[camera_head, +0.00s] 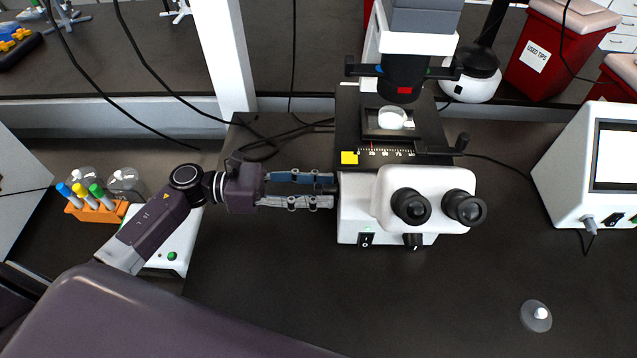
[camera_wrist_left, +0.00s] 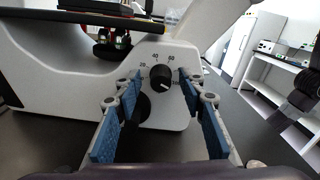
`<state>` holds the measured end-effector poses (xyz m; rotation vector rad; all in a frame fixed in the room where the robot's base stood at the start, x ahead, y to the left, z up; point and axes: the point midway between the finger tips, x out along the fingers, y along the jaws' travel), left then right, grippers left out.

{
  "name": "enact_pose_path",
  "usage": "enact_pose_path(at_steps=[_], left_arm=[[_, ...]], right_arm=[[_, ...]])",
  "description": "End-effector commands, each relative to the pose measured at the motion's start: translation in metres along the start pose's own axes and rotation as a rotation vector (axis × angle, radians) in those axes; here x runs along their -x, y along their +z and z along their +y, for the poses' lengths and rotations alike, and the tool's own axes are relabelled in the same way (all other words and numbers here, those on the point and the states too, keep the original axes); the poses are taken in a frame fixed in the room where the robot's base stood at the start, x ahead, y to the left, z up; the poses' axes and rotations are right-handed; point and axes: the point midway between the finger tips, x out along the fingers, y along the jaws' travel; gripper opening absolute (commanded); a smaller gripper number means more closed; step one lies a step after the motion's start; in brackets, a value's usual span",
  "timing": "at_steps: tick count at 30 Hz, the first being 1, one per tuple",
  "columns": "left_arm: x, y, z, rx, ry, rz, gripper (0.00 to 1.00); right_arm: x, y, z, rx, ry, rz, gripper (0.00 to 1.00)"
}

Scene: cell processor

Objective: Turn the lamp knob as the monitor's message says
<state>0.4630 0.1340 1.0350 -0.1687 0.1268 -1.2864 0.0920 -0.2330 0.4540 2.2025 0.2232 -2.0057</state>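The white microscope (camera_head: 358,211) stands in the middle of the bench. Its black lamp knob (camera_wrist_left: 160,77) shows on the side face in the left wrist view, with printed scale numbers around it and a pale mark near its lower right. My left gripper (camera_head: 334,189) points right at the microscope's left side. Its fingers are open on either side of the knob in the left wrist view (camera_wrist_left: 160,84), with gaps visible. The monitor (camera_head: 615,157) at the right edge has a white screen, partly cut off; no message is readable.
An orange rack (camera_head: 108,212) with coloured-cap tubes and glass bottles stands left of my arm. A red bin (camera_head: 548,50) is at the back right. A small clear dish (camera_head: 536,315) lies at front right. The bench front is mostly clear.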

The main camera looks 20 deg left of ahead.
Motion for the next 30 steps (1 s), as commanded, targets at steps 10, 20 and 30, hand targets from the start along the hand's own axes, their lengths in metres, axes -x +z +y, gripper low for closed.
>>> enact_pose_path(at_steps=[10,20,30], left_arm=[[-0.0004,-0.0007,0.0002,0.000,0.000,0.001,0.25],[-0.0002,-0.0006,0.0003,0.001,0.001,0.001,0.00],[0.0002,-0.0017,0.0004,0.081,0.000,0.003,0.00]], right_arm=[[-0.0002,-0.0029,0.0006,0.000,0.001,0.005,0.38],[-0.0001,0.0023,0.0009,0.000,0.001,-0.003,0.38],[-0.0053,0.0039,0.0030,0.001,0.003,-0.005,0.38]])
